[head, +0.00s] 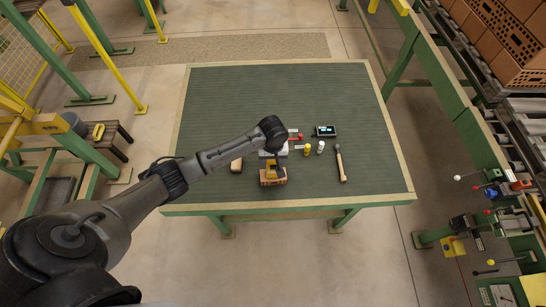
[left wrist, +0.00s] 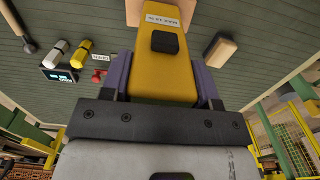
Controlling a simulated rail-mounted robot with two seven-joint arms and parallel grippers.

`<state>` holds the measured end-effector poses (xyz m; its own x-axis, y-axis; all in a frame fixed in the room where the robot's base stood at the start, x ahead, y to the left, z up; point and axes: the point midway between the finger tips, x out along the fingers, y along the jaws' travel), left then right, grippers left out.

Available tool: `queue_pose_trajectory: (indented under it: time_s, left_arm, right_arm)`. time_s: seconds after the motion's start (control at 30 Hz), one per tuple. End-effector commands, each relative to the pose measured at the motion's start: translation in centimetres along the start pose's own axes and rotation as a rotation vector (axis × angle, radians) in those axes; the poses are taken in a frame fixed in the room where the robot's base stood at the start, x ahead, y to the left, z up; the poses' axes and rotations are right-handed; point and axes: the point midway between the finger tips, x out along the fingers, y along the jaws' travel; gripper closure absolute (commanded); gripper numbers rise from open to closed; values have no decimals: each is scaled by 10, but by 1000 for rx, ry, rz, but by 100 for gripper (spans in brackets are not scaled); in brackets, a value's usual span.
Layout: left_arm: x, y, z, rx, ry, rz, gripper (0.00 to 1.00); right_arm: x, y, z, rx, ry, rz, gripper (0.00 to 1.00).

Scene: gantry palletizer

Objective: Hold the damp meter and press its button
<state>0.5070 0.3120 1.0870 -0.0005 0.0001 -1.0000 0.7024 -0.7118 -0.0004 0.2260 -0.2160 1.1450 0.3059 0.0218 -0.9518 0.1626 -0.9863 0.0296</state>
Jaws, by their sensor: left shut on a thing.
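The damp meter appears to be the yellow device with a black button and a white label, seen large in the left wrist view (left wrist: 163,60). In the head view it is mostly hidden behind my left gripper (head: 273,158). My left gripper is shut on it, with a purple-grey finger on each side in the left wrist view (left wrist: 163,85). The black button (left wrist: 164,42) faces the wrist camera and nothing touches it. An orange-brown block (head: 273,178) shows just below the gripper; whether the meter touches it I cannot tell. My right gripper is not in view.
The table's far half is clear.

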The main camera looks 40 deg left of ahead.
Motion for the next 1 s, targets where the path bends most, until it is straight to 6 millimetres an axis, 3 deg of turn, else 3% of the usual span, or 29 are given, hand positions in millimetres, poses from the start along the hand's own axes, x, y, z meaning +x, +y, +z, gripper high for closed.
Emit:
queue_pose_trajectory:
  time_s: [0.27,0.7,1.0]
  left_arm:
    - [0,0,0,0,0,0,93]
    - [-1,0,0,0,1,1,93]
    - [-1,0,0,0,1,1,93]
  right_arm:
    - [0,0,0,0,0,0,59]
    - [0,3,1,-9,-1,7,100]
    - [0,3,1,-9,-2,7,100]
